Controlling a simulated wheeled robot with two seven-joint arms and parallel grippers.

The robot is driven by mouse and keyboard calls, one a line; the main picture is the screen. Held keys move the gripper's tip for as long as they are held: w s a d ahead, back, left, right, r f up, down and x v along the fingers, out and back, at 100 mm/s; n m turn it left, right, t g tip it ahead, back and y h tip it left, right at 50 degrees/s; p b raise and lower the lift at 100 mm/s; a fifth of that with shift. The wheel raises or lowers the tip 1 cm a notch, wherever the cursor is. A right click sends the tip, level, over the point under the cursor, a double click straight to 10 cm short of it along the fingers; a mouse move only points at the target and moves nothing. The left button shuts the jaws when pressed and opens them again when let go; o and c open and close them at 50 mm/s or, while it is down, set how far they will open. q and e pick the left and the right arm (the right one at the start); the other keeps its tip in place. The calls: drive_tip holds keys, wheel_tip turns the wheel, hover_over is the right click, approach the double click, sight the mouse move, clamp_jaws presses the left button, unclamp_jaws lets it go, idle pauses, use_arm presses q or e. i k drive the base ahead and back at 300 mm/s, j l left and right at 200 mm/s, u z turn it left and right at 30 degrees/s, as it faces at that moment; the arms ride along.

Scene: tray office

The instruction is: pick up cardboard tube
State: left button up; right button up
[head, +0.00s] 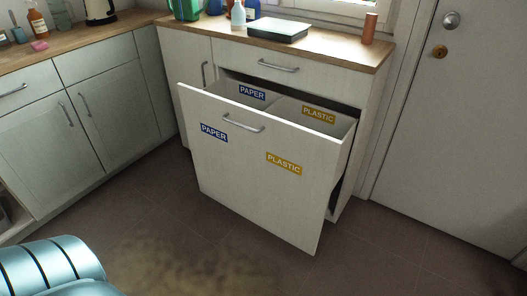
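A brown upright cylinder that looks like the cardboard tube (369,28) stands on the right end of the wooden countertop (340,52), near the window and close to the door side. Nothing touches it. Neither my left nor my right gripper shows in the head view.
Below the countertop, a tilted-out bin front (250,180) labelled PAPER and PLASTIC stands open, with two compartments behind it. A closed door (455,120) is at right. Floor in front is clear.

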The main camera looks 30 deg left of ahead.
sight(371, 19)
drive_tip(key=i+l, duration=0.15)
drive_tip(key=i, duration=0.3)
drive_tip(key=i+l+z, duration=0.1)
drive_tip(key=i, duration=0.35)
drive_tip(key=i+l+z, duration=0.1)
drive_tip(key=i, duration=0.35)
drive_tip(key=l, duration=0.1)
